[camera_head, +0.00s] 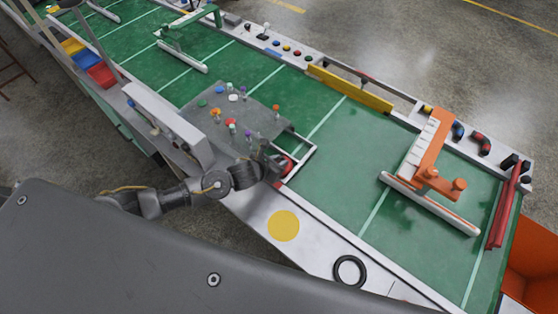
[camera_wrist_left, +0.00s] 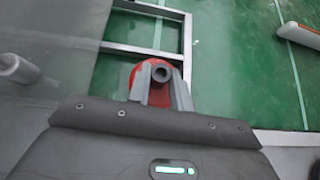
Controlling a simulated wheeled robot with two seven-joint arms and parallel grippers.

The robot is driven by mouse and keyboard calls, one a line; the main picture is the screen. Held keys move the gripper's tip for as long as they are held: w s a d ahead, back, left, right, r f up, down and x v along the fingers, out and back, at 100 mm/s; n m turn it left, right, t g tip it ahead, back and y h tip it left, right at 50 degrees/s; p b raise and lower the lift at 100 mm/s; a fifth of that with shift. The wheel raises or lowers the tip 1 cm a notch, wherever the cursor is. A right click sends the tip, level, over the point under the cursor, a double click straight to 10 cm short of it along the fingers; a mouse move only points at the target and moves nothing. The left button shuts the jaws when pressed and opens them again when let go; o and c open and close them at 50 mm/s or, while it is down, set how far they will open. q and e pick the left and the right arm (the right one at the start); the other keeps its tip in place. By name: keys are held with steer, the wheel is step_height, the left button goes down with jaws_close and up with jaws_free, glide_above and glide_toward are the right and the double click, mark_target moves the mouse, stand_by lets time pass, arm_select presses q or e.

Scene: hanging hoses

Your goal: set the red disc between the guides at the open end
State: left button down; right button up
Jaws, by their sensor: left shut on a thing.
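The red disc (camera_wrist_left: 133,78) has a grey round knob with a dark hole, seen in the left wrist view. My left gripper (camera_wrist_left: 161,86) is shut on the disc at its knob, one finger on each side. In the head view a little of the red disc (camera_head: 287,164) shows beside the left gripper (camera_head: 274,163). The pale metal guides (camera_wrist_left: 187,45) form a frame with a crossbar just beyond the disc; they also show in the head view (camera_head: 301,166). The disc is at the near end of the guides, right of the grey plate. Whether it touches the surface is unclear.
The grey plate (camera_head: 255,118) carries several small coloured pegs. A white box-like bar (camera_head: 168,125) stands along the near edge. A yellow spot (camera_head: 284,226) and a black ring (camera_head: 350,271) lie on the pale border. An orange stand (camera_head: 432,160) is at right; green surface between is free.

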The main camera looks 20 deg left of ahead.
arm_select(q)
steer(key=shift+f, duration=0.15)
steer(key=c, duration=1.2)
jaws_free()
steer(key=b+v, duration=0.2)
steer(key=v, duration=0.9)
steer(key=shift+d, duration=0.1)
